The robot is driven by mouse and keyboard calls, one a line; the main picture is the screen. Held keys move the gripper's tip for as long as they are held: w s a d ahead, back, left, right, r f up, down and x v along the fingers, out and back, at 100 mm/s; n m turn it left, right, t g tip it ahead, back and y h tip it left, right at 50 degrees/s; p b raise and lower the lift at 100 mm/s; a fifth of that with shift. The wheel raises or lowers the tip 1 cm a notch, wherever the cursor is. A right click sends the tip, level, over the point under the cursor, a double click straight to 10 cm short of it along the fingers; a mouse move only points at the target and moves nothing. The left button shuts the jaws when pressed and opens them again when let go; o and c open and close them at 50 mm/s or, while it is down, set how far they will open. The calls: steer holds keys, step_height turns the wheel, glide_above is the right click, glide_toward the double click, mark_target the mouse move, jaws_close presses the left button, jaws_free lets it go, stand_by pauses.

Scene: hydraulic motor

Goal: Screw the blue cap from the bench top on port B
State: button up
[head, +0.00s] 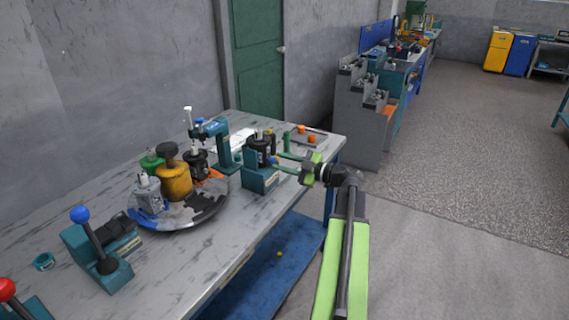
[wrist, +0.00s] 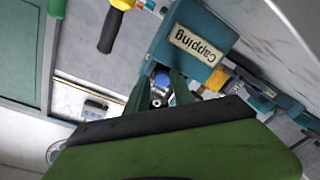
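The small blue cap (head: 275,160) is at the side of the dark motor (head: 261,147), which sits upright in a teal fixture (head: 260,181) at the bench's right end. My gripper (head: 281,162) reaches in from the right with its green fingers on either side of the cap. In the wrist view the cap (wrist: 163,80) shows between the fingertips (wrist: 160,84), near the fixture (wrist: 194,43) labelled "Capping". The fingers stand apart; whether they touch the cap is unclear. Port B is not readable, and I cannot tell whether the cap sits on it.
Orange caps (head: 311,139) lie on a tray (head: 322,134) behind my gripper. A round turntable (head: 180,222) with several motors stands left of the fixture, with a teal press (head: 222,140) behind. Lever devices (head: 100,250) stand at the front left. The floor at right is clear.

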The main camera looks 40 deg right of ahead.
steer(key=shift+s+a+r, duration=0.25)
steer(key=shift+a+r, duration=0.1)
steer(key=shift+a, duration=0.3)
steer(key=shift+s+d+f, duration=0.15)
steer(key=shift+s+d, duration=0.6)
steer(key=shift+s, duration=0.25)
steer(key=o, duration=0.6)
steer(key=shift+c, duration=0.2)
steer(key=v, duration=0.6)
steer(key=shift+d, duration=0.3)
